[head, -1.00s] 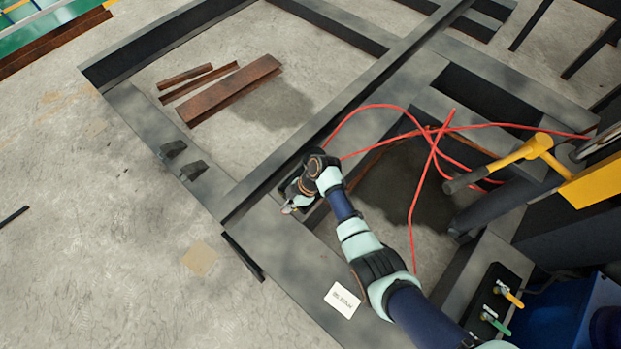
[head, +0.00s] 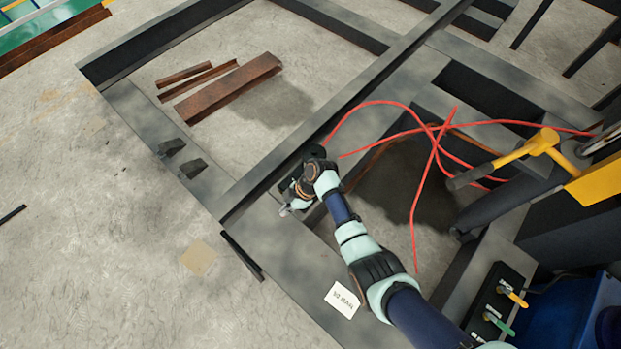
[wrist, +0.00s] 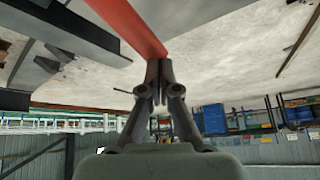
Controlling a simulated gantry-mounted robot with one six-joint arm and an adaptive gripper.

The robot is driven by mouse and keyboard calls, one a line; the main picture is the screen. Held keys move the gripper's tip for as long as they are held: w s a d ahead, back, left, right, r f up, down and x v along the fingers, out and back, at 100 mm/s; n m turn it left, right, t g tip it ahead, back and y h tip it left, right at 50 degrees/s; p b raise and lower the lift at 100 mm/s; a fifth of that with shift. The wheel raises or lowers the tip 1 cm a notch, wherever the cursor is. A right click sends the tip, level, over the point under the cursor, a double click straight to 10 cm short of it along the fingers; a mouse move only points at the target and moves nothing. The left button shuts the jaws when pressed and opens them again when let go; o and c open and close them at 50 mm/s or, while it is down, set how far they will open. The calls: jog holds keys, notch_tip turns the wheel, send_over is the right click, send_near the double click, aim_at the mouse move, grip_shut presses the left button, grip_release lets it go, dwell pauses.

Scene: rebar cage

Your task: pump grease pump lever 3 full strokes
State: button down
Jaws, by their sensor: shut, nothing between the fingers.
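My gripper (wrist: 158,64) is shut and empty in the wrist view, its two fingertips together. A flat red bar (wrist: 128,24) runs from the top left of that view to just above the fingertips. I cannot tell whether they touch it, or whether it is the pump lever. In the head view my gripper (head: 285,210) is low over the dark steel frame and mostly hidden by my wrist. A yellow lever (head: 512,158) with a black grip slants at the right, well apart from my gripper. I cannot tell whether it belongs to the grease pump.
Red hoses (head: 435,150) loop across the frame (head: 255,185) to the right of my arm. Rusty steel pieces (head: 232,88) lie inside the frame. A white label (head: 341,300) sits beside my forearm. Valves with yellow and green handles (head: 497,324) stand at lower right. Open floor is at left.

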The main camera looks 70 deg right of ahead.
jog(key=shift+f, duration=0.15)
jog(key=shift+a+f+b, duration=0.15)
jog(key=shift+f+b, duration=0.25)
jog(key=shift+f, duration=0.1)
jog(key=shift+r+p, duration=0.35)
jog(key=shift+r, duration=0.15)
jog(key=s+d+r+p, duration=0.3)
jog(key=d+r+p, duration=0.3)
jog(key=r, duration=0.4)
jog(key=shift+d+r, duration=0.35)
